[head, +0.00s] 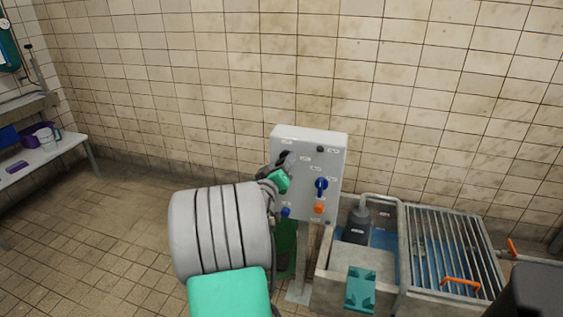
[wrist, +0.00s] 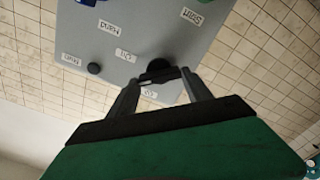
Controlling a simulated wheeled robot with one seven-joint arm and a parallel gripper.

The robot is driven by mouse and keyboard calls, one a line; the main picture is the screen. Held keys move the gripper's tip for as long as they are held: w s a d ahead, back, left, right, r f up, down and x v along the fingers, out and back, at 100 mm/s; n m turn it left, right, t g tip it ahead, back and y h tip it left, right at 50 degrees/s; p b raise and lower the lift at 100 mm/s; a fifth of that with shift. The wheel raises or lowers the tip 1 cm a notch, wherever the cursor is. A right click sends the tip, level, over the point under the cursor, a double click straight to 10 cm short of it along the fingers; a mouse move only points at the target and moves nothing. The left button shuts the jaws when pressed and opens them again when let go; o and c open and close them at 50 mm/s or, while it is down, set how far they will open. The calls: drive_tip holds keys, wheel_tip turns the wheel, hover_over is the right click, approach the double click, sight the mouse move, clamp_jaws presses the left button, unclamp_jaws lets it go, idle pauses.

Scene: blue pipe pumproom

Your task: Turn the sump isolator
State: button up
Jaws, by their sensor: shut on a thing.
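The grey control panel (head: 310,175) stands on a post in front of the tiled wall. It also fills the upper middle of the wrist view (wrist: 135,30). My gripper (head: 285,162) is at the panel's upper left. In the wrist view my gripper's fingers (wrist: 160,80) are closed on a black knob (wrist: 157,65) on the panel face. The fingers and hand hide most of this knob in the head view. Small white labels sit around it, but I cannot read for certain which marks the sump isolator.
The panel also carries a blue rotary handle (head: 321,187), an orange knob (head: 319,208), a blue knob (head: 286,211) and a black button (head: 320,149). A concrete sump (head: 330,275) with a pump (head: 357,222) and metal grating (head: 450,250) lies right. A bench (head: 45,155) stands far left.

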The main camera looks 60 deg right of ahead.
drive_tip(key=n+p, duration=0.2)
drive_tip(key=n, duration=0.3)
drive_tip(key=shift+w+n+p, duration=0.1)
drive_tip(key=shift+n+p, duration=0.2)
drive_tip(key=shift+n, duration=0.1)
drive_tip(key=n+p, duration=0.1)
drive_tip(key=n, duration=0.1)
drive_tip(key=n+p, duration=0.1)
drive_tip(key=n, duration=0.1)
drive_tip(key=shift+f+n+p, duration=0.2)
drive_tip(key=shift+n+p, duration=0.1)
drive_tip(key=shift+p, duration=0.05)
drive_tip(key=o, duration=1.4)
drive_tip(key=shift+c, duration=0.2)
drive_tip(key=shift+a, duration=0.1)
drive_tip(key=s+a, duration=0.1)
drive_tip(key=a, duration=0.6)
drive_tip(key=shift+a+b, duration=0.3)
drive_tip(key=shift+b, duration=0.05)
drive_tip(key=shift+s, duration=0.1)
